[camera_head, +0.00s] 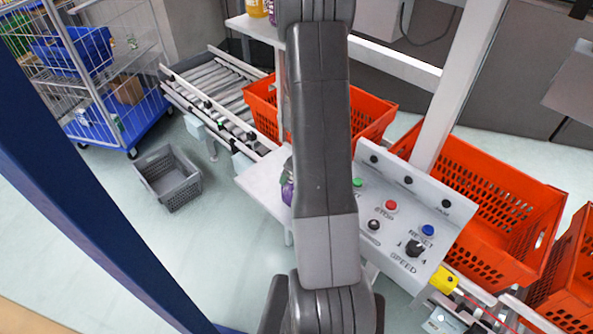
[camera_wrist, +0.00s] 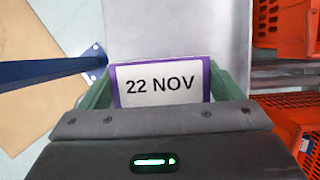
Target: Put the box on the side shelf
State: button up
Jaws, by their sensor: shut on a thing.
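The box (camera_wrist: 160,86) is purple with a white label reading "22 NOV". My gripper (camera_wrist: 162,90) is shut on it, with a green finger on each side. In the head view only a purple sliver of the box (camera_head: 288,193) shows beside my arm, which hides most of the gripper. A flat pale shelf (camera_head: 262,182) lies to the left of the control panel. In the wrist view a pale grey surface (camera_wrist: 178,30) lies beyond and under the box. I cannot tell whether the box touches it.
A control panel (camera_head: 408,222) with buttons stands right of my arm. Orange totes (camera_head: 490,200) line the right and back. An upper shelf (camera_head: 240,24) holds bottles. A roller conveyor (camera_head: 215,85), a grey crate (camera_head: 168,178) and a wire cart (camera_head: 90,70) are left. A blue post (camera_head: 80,190) crosses the left.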

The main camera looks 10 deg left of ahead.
jog(key=o, duration=1.3)
jog(key=shift+d+r, duration=0.1)
jog(key=shift+r, duration=0.25)
jog(key=v, duration=1.1)
jog(key=shift+s+r+p, duration=0.15)
jog(key=shift+p, duration=0.25)
